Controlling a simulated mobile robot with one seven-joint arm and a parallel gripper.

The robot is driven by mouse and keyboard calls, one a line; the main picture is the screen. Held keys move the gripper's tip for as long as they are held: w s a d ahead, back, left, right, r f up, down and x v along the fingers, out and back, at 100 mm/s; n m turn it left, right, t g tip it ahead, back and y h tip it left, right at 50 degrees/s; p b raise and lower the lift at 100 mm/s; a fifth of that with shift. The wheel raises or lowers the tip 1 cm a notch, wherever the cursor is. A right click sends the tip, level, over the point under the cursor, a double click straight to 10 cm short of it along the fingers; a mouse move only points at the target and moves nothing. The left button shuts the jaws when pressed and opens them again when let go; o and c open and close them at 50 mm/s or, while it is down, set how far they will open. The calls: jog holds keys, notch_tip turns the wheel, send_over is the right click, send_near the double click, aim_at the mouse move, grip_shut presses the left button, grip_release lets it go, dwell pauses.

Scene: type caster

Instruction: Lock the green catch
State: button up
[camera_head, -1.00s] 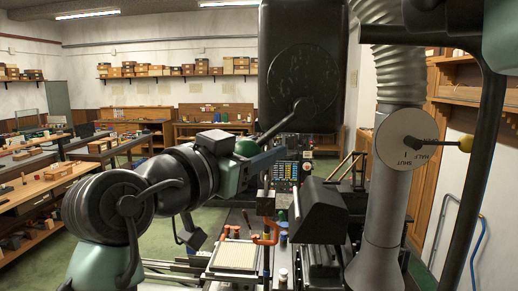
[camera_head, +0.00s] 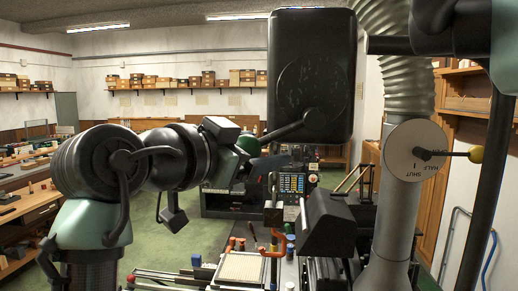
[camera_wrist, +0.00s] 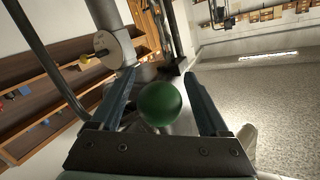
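The green catch appears as a green ball knob (camera_head: 248,146) on the end of a black lever (camera_head: 285,131). The lever runs down and left from the large black box (camera_head: 313,75). In the wrist view the green ball (camera_wrist: 160,103) sits between the two fingers of my gripper (camera_wrist: 160,75). The fingers are spread, with a gap showing on each side of the ball. In the head view my gripper (camera_head: 264,164) is close by the ball, at the end of my arm on the left. The far side of the ball is hidden.
A grey duct (camera_head: 385,220) with a marked dial (camera_head: 412,151) and yellow knob (camera_head: 476,155) stands on the right. Below are a black machine housing (camera_head: 328,224), a pale grid tray (camera_head: 240,270) and an orange hook-shaped part (camera_head: 279,231). Green floor lies open at left.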

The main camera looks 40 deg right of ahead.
jog(key=shift+a, duration=0.1)
jog(key=shift+s+a+f+b, duration=0.1)
jog(key=shift+a+b, duration=0.25)
jog(key=shift+b, duration=0.1)
jog(key=b+v, duration=0.5)
jog(key=v, duration=0.7)
jog(key=shift+b, duration=0.4)
